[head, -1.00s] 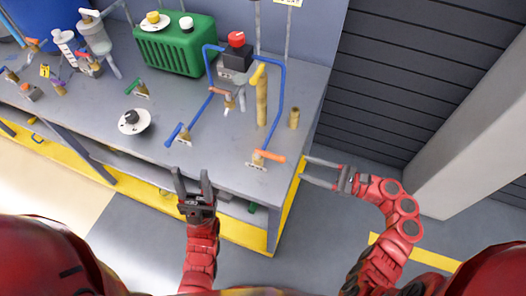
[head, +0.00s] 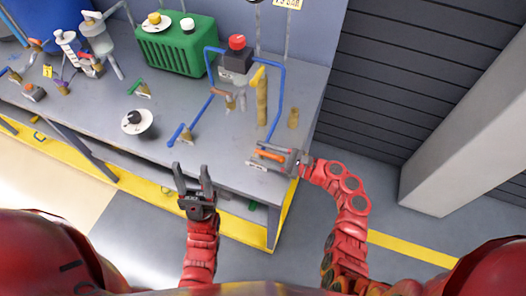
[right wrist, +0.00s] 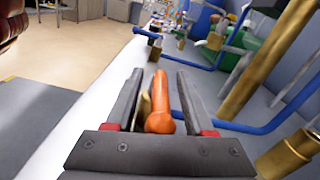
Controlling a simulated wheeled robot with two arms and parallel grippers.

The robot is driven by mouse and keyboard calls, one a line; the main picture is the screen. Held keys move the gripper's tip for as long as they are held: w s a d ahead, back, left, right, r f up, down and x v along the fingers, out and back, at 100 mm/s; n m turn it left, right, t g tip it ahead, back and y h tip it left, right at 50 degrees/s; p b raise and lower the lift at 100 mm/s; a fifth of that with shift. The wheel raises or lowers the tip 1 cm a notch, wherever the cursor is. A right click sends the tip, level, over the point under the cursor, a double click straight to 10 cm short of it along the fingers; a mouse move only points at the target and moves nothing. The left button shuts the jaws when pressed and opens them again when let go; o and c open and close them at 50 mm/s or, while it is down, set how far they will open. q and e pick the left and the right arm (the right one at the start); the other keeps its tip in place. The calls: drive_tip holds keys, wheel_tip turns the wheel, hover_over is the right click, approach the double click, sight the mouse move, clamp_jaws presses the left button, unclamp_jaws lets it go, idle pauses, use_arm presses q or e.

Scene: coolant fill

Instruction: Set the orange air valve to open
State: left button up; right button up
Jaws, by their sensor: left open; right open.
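The orange air valve handle (head: 270,155) is at the front right corner of the bench, above a small label plate. My right gripper (head: 256,154) is open, with one finger on each side of the handle. In the right wrist view the orange handle (right wrist: 160,115) lies between the two open fingers (right wrist: 159,78), pointing along them, with a visible gap on each side. A brass part shows just left of it. My left gripper (head: 191,178) is open and empty in front of the bench edge.
Blue pipes (head: 280,95) and a tall brass cylinder (head: 261,95) stand behind the valve, with a short brass piece (head: 293,118) to the right. A red button box (head: 237,58) and a green unit (head: 178,45) are further back. A black dial (head: 135,120) is left.

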drive_tip(key=shift+c, duration=0.2)
clamp_jaws()
idle(1.1)
